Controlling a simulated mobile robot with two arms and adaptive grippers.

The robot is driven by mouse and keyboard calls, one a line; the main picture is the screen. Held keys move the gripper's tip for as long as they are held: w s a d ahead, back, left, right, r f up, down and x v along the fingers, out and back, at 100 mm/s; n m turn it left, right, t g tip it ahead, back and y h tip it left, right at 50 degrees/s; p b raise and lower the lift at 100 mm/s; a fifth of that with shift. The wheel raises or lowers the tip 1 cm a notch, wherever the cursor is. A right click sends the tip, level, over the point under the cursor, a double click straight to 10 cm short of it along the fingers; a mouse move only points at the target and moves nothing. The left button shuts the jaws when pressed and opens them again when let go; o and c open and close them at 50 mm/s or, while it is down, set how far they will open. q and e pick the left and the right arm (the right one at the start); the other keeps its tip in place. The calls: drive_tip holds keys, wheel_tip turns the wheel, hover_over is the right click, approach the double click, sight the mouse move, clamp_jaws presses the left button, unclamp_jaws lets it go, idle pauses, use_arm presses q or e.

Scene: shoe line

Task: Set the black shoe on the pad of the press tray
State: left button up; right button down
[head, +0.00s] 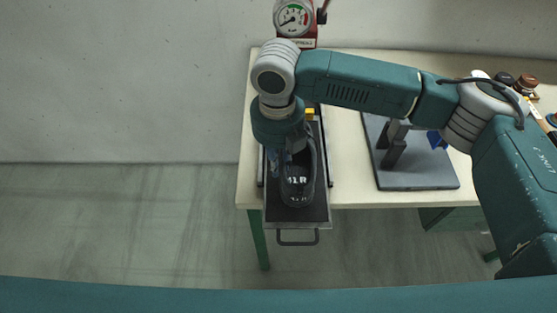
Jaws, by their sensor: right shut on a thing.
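The black shoe (298,188) is over the pulled-out press tray (272,223), near its middle, with its "M1R" lettering toward me. My right gripper (288,157) points down from above and is shut on the shoe at its far part. The arm's wrist hides part of the fingers and of the shoe. The dark pad (318,209) of the tray shows around the shoe. I cannot tell whether the shoe touches it. My left gripper is not in view.
The tray's handle (297,241) sticks out past the front edge of the cream table (350,199). A red press with a round gauge (293,18) stands behind. A dark stand on a grey base (425,172) is to the right. Small jars (525,82) stand at the far right.

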drive_tip(key=c, duration=1.7)
unclamp_jaws()
wheel_tip(320, 180, up, 12)
